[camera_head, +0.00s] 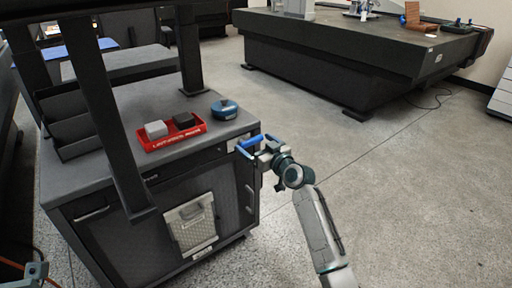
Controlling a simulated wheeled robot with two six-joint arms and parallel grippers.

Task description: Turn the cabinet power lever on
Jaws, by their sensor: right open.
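The dark grey cabinet (95,182) stands at the left, with a light panel (191,222) on its front. I cannot clearly make out the power lever. My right gripper (258,146) is open beside the cabinet's right end, near the top's edge. A bright blue bar shows at its jaws; I cannot tell whether it is a finger or the lever. I cannot tell whether the gripper touches the cabinet. A small part of what looks like my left gripper (36,271) shows at the lower left edge, its jaws unclear.
A red tray (171,141) with a light block (156,129) and a dark block (184,120) lies on the cabinet top, next to a round blue object (225,109). Dark posts rise at the left. A large dark machine table (340,55) stands behind. The floor at right is clear.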

